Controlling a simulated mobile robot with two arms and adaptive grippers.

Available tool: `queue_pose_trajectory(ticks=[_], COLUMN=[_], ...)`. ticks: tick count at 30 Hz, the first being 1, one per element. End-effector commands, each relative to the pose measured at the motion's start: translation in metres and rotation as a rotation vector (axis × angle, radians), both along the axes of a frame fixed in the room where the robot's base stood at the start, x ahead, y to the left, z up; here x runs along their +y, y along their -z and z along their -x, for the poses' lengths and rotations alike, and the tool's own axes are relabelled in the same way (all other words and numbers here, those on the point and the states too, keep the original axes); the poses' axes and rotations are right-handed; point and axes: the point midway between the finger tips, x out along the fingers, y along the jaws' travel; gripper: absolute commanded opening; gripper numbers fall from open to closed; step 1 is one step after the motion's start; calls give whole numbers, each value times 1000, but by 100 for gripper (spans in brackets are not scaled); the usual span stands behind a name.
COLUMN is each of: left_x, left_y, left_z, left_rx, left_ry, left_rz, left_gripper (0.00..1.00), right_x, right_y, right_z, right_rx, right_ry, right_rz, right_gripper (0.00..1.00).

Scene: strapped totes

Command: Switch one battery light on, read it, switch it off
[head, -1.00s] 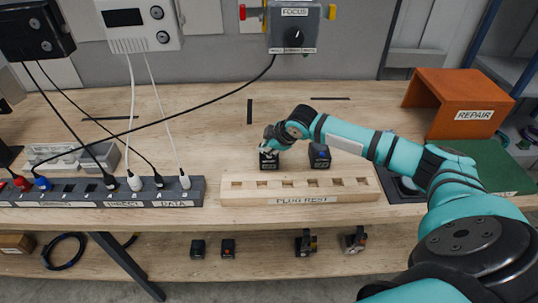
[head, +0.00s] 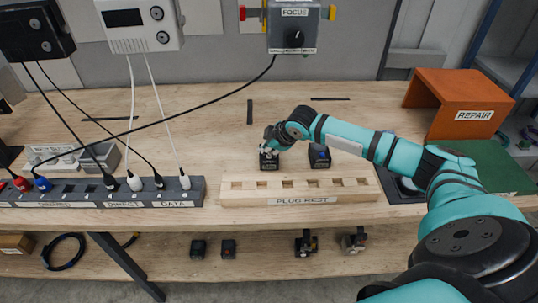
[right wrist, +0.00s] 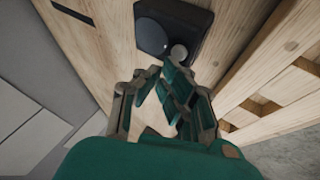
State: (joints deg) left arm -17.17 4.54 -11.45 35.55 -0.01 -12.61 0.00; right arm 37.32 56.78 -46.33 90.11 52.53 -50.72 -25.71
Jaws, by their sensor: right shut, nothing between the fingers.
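Two dark batteries stand on the wooden bench behind the plug rest. The left battery (head: 269,163) is partly hidden by my right gripper (head: 268,146), which is shut and empty at its top. The right battery (head: 319,157) stands apart, just below my forearm. In the right wrist view, a dark block (right wrist: 200,30) with a dark disc and a pale grey round spot lies just beyond my shut fingers (right wrist: 178,82). I cannot tell whether the fingers touch it, nor whether any light is lit. My left gripper is out of view.
The wooden plug rest (head: 300,200) lies in front of the batteries. A dark socket strip (head: 75,205) with plugs and cords is at the left. An orange repair stand (head: 460,105) is at the right. A black cord crosses the bench. The bench behind the batteries is mostly clear.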

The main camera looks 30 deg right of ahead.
Motion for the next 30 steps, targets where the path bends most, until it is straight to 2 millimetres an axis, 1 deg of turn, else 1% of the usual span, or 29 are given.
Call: queue_pose_trajectory(ticks=[7, 20, 25, 30], left_x=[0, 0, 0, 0], left_y=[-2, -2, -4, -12], left_z=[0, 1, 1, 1], left_rx=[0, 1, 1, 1], left_ry=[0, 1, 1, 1], left_rz=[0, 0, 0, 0], left_gripper=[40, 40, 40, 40], right_x=[0, 0, 0, 0], right_y=[7, 9, 8, 1], right_z=[0, 0, 0, 0], right_rx=[-1, 1, 1, 1], right_ry=[0, 0, 0, 1], right_rz=[-1, 0, 0, 0], right_gripper=[0, 0, 0, 0])
